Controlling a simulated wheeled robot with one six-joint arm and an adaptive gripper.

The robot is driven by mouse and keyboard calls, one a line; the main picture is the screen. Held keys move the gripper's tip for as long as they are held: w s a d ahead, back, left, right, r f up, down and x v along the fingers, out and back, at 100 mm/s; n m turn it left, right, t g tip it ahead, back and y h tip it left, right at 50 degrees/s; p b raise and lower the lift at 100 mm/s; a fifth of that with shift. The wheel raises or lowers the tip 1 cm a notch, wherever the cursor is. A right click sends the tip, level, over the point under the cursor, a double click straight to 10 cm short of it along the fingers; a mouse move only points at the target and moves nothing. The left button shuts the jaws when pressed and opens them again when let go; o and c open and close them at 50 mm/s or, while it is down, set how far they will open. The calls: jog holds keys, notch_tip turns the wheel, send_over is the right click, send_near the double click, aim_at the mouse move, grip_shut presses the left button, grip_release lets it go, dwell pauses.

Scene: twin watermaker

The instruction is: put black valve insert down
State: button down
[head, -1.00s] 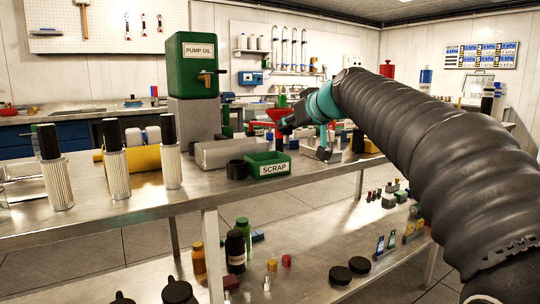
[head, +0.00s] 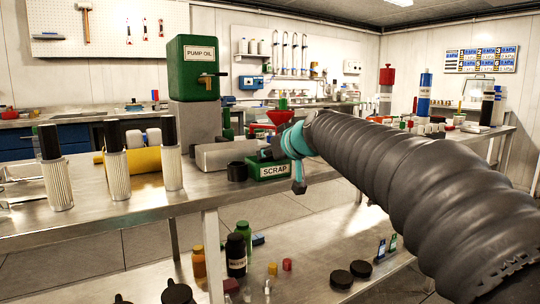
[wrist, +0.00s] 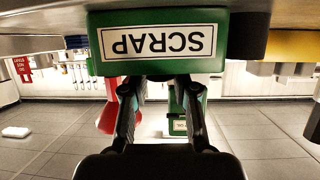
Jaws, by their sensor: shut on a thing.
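The green SCRAP bin (head: 268,171) stands at the front edge of the metal bench. It shows upside down at the top of the wrist view (wrist: 158,44). My gripper (head: 266,154) is at the bin's upper right in the head view. In the wrist view its two dark fingers (wrist: 158,79) reach up to the bin's rim. They are shut on a small dark thing, apparently the black valve insert, of which only a dark sliver shows between the tips. Whether it touches the bin, I cannot tell.
A black cup (head: 237,171) stands just left of the bin, with a grey block (head: 218,154) behind. A red funnel (head: 279,116) and the green PUMP OIL tank (head: 193,66) rise farther back. Several black-topped filters (head: 117,165) stand at left. A lower shelf holds bottles (head: 236,253).

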jog(key=shift+f, duration=0.1)
jog(key=c, duration=0.9)
grip_release()
jog(key=shift+r, duration=0.2)
jog(key=v, duration=1.2)
jog(key=s+d+f+m+g+h, duration=0.2)
jog(key=s+d+f, duration=0.2)
jog(key=s+f, duration=0.5)
jog(key=s+d+f+m+g+h, duration=0.2)
jog(key=s+d+f, duration=0.3)
jog(key=s+f, duration=0.4)
jog(key=s+d+f+m+g+h, duration=0.2)
jog(key=s+d+f+h, duration=0.1)
jog(key=s+f, duration=0.7)
notch_tip(320, 180, down, 5)
jog(key=shift+d+r+b, duration=0.2)
jog(key=shift+d+b, duration=0.25)
jog(key=shift+d, duration=0.3)
